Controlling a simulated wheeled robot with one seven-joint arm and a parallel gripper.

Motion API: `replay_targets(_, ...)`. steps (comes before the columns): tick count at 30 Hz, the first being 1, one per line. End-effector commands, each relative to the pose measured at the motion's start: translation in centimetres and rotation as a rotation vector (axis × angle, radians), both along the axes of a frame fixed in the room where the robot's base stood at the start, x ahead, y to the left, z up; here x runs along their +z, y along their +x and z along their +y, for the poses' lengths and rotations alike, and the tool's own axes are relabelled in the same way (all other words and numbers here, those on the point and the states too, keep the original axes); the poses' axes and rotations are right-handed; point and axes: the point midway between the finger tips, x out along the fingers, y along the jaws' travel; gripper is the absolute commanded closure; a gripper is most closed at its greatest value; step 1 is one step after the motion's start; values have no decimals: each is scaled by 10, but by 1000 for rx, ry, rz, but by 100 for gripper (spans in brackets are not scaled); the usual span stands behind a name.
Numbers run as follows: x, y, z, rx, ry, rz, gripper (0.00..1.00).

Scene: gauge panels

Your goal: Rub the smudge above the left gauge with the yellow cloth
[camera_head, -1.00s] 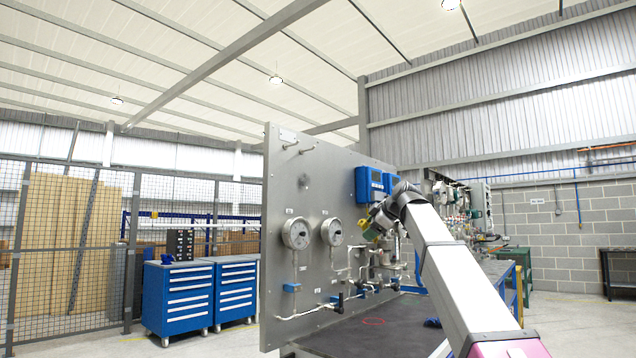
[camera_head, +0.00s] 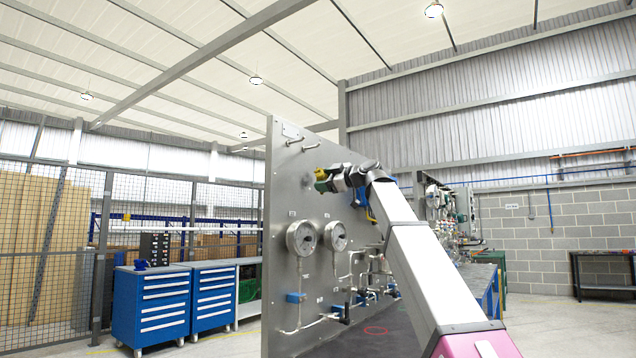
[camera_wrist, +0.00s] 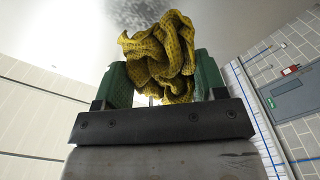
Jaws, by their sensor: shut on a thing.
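The yellow cloth (camera_wrist: 160,62), crumpled and dotted with dark spots, is pinched between the green fingers of my gripper (camera_wrist: 163,82) in the wrist view. In the head view my gripper (camera_head: 320,181) is close to the panel, above the left gauge (camera_head: 302,238). The grey smudge (camera_head: 307,182) shows on the panel just left of the gripper. In the wrist view a dark mottled smudge (camera_wrist: 130,14) lies beyond the cloth's top edge. I cannot tell whether the cloth touches the panel.
The steel panel (camera_head: 285,180) carries a right gauge (camera_head: 336,235), a blue box, pipes and valves. A handle (camera_head: 303,143) sticks out above the gripper. A dark bench top (camera_head: 375,334) lies below. Blue drawer cabinets (camera_head: 152,305) stand behind at left.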

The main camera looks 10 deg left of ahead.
Motion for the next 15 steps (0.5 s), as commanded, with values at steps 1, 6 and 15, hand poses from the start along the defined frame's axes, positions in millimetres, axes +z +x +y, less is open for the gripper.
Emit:
replay_targets(1, 0, 1, 1, 0, 0, 0, 57)
replay_targets(6, 0, 5, 9, 0, -1, 1, 57)
replay_targets(15, 1, 15, 36, 1, -1, 1, 57)
